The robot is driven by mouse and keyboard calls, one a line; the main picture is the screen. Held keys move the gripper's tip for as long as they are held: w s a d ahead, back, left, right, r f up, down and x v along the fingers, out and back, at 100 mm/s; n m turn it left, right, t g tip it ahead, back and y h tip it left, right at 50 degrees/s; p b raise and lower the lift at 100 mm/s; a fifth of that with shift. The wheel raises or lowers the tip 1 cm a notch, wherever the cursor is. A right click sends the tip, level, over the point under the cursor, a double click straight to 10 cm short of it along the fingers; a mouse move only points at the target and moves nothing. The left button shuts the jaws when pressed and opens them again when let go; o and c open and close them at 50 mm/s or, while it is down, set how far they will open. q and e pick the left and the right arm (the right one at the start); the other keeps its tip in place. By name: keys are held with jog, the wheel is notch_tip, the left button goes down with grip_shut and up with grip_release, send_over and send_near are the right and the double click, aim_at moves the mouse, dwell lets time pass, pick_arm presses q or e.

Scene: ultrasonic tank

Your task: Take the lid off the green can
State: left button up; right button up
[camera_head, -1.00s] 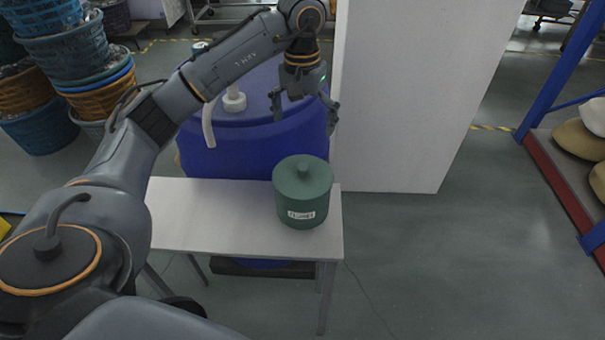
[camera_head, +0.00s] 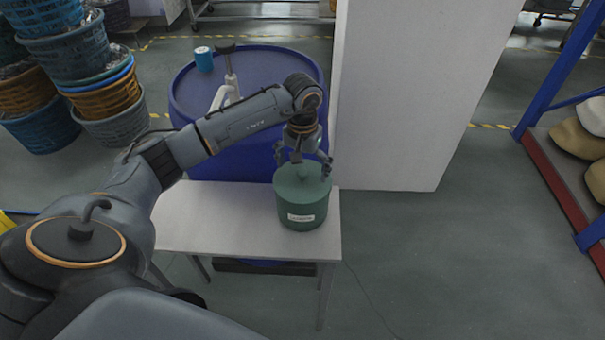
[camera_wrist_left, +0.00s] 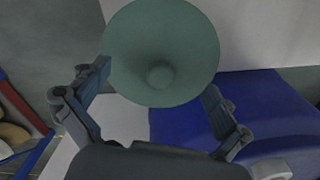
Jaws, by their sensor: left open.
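The green can (camera_head: 303,212) stands upright on the right part of a small white table, with a white label on its front. Its round green lid (camera_head: 290,185) with a central knob sits on top. My left gripper (camera_head: 304,168) is open just above the lid, with its fingers spread to either side of the knob. In the left wrist view the lid (camera_wrist_left: 188,48) and its knob (camera_wrist_left: 160,76) show between and beyond the open fingers of my left gripper (camera_wrist_left: 150,95). I cannot tell if a fingertip touches the lid. My right gripper is not in view.
The white table (camera_head: 210,225) is bare left of the can. A blue drum (camera_head: 190,95) with a pump and a blue cup (camera_head: 203,58) on top stands behind it. A tall white panel (camera_head: 400,110) rises behind right. Stacked baskets (camera_head: 65,50) stand at left.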

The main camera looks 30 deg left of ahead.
pick_arm(q)
jog(key=shift+f, duration=0.55)
jog(key=shift+s, duration=0.1)
grip_shut()
